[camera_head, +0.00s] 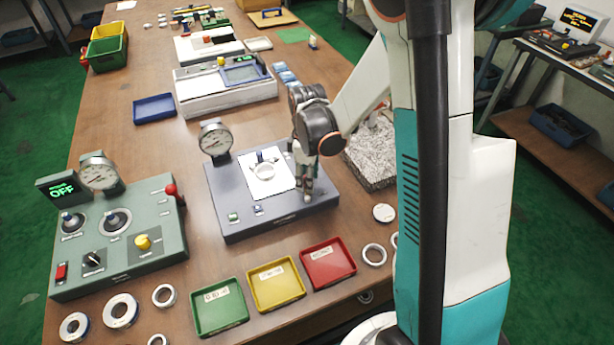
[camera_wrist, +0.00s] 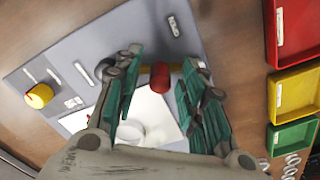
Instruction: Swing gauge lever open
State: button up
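The gauge fixture (camera_head: 235,210) is a dark grey box on the bench with a white plate (camera_head: 252,188), a metal ring (camera_head: 264,171) on it and a round dial (camera_head: 214,138) at its back left. My gripper (camera_head: 305,192) points down at the fixture's right side. In the wrist view my gripper (camera_wrist: 160,62) has its fingers apart, either side of a red cylindrical knob (camera_wrist: 159,77), which appears to be the lever's handle. Gaps show on both sides of the knob. A yellow part shows behind the fingers.
Green (camera_head: 219,307), yellow (camera_head: 276,286) and red (camera_head: 328,264) trays lie in front of the fixture. Loose rings lie near the front edge.

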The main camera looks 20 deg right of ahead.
jog(key=shift+r, duration=0.1)
notch_tip(320, 180, up, 12)
dwell(0.5)
jog(key=shift+o, duration=0.6)
dwell(0.6)
